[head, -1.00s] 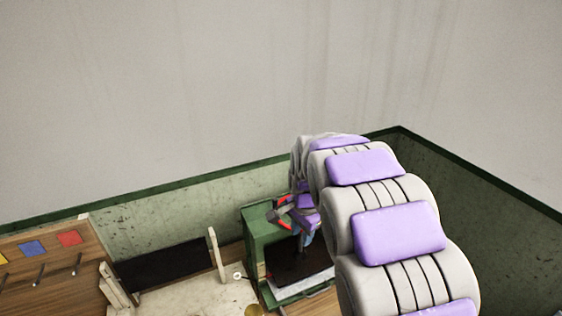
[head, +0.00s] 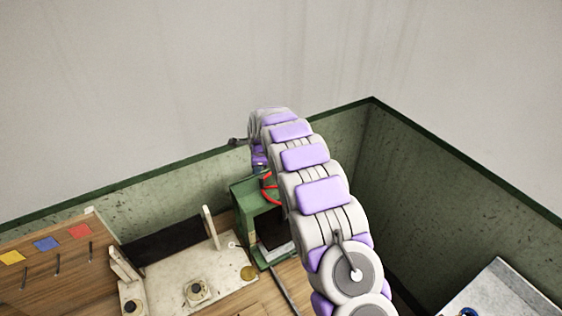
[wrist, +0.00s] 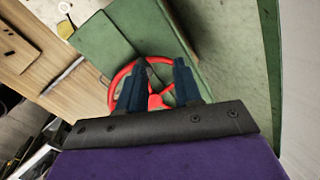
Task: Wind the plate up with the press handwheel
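The red press handwheel (wrist: 157,101) shows in the wrist view just beyond my gripper (wrist: 161,66). Its two dark fingers are apart, with the wheel's hub, a spoke and part of the rim visible between and behind them. I cannot tell whether the fingers touch the wheel. In the head view the handwheel (head: 267,189) is partly hidden by my arm, on the green press (head: 245,204). A dark plate-like surface (head: 274,229) shows inside the press opening, its right side hidden. My gripper is mostly hidden there behind my arm.
A pale board (head: 180,272) with round fittings lies left of the press, with a dark strip behind it. A wooden panel (head: 30,275) with coloured squares stands at far left. Green walls (head: 420,190) enclose the corner. A white-topped table (head: 510,290) is at lower right.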

